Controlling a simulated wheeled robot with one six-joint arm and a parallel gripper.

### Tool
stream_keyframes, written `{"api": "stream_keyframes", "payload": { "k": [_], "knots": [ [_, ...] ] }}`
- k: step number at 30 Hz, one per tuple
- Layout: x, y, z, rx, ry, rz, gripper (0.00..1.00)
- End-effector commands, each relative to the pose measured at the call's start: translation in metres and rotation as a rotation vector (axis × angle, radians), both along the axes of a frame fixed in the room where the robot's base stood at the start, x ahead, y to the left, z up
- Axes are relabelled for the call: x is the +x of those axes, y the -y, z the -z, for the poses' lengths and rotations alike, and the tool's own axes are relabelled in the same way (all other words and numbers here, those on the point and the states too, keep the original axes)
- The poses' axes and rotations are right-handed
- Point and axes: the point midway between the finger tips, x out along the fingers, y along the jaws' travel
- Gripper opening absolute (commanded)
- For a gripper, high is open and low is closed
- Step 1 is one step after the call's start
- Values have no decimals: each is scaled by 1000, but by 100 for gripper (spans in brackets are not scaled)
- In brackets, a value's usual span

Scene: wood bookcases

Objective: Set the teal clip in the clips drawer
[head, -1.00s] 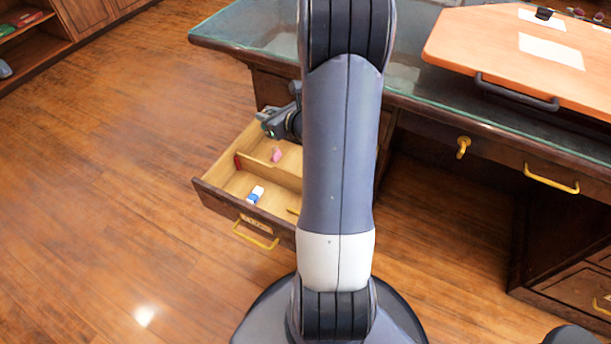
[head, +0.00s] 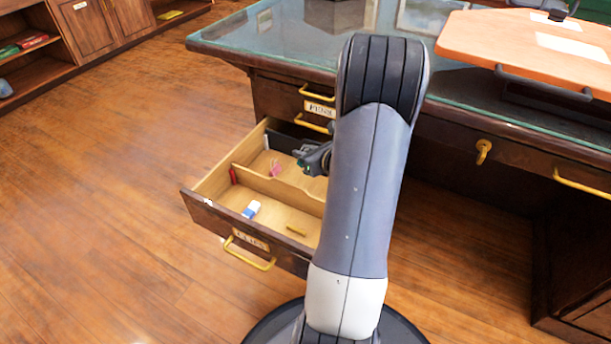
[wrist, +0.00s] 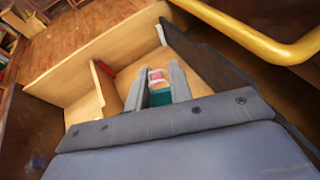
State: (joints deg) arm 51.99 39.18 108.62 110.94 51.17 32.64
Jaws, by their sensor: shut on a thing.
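The teal clip (wrist: 160,98) is between my gripper's two fingers in the wrist view. My gripper (head: 303,163) is shut on it, over the back part of the open clips drawer (head: 212,214). In the head view the clip is too small to make out clearly. The drawer has a wooden divider (head: 262,180) and a label on its front. A pink item (head: 275,168) lies in the back compartment, and pink also shows just beyond the clip in the wrist view. My arm hides the drawer's right side.
The front compartment holds a blue-and-white eraser (head: 251,209) and a small yellow piece (head: 296,230). A red item (head: 233,176) lies at the left wall by the divider. A closed drawer with a brass handle (head: 317,94) and the glass desktop (head: 265,50) are above. The floor to the left is clear.

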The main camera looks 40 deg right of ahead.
Motion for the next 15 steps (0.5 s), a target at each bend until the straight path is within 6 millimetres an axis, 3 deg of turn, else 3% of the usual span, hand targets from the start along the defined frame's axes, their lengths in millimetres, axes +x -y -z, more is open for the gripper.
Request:
{"api": "stream_keyframes", "payload": {
  "k": [1, 15],
  "knots": [
    [0, 0, 12, 1, -2, -1, 0],
    [0, 0, 57, 0, 0, 0, 0]
  ]
}}
